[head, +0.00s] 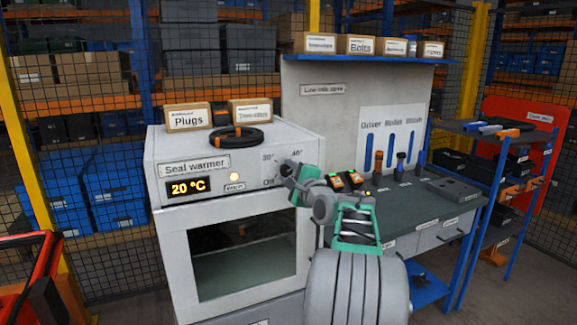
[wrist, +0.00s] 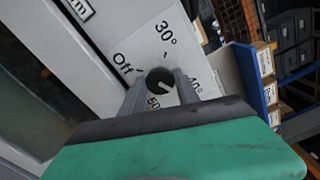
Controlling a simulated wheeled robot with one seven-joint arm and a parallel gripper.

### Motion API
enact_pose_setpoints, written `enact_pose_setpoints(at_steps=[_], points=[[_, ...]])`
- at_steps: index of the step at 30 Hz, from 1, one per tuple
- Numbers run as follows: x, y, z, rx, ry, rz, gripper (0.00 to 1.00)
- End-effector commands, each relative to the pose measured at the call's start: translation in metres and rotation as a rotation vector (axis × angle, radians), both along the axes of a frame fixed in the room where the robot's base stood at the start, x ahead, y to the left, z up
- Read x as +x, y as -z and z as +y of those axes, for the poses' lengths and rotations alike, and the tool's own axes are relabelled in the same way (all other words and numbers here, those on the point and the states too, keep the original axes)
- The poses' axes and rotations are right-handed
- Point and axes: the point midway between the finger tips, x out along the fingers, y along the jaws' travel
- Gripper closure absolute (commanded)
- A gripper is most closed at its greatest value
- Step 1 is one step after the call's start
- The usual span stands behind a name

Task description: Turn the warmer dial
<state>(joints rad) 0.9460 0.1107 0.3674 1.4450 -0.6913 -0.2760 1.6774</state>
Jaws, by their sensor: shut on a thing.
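The seal warmer (head: 165,225) is a white cabinet with a glass door and a display (head: 188,187) reading 20 °C. An amber lamp (head: 234,177) glows beside the display. My gripper (head: 288,171) is at the right end of its front panel and hides the dial in the head view. In the wrist view the dark round dial (wrist: 160,81) sits between the two grey fingers, which are shut on it from both sides. A pale mark on the dial points to the lower right. Off, 30°, 40° and 50 labels surround it; the last two are partly covered.
A black cable coil (head: 235,138) and boxes, one marked Plugs (head: 190,117), lie on top of the warmer. To the right stands a workbench (head: 415,208) with screwdrivers and drawers. A blue cart (head: 490,145) is farther right. Mesh fencing closes the back.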

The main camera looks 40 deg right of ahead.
Motion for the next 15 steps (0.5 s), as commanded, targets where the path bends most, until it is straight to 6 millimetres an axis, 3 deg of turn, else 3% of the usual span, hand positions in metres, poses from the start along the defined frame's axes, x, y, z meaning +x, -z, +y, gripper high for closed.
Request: enact_pose_setpoints(at_steps=[15], points=[[-0.0005,-0.0055,-0.0009,0.47,0.002,-0.137,1.0]])
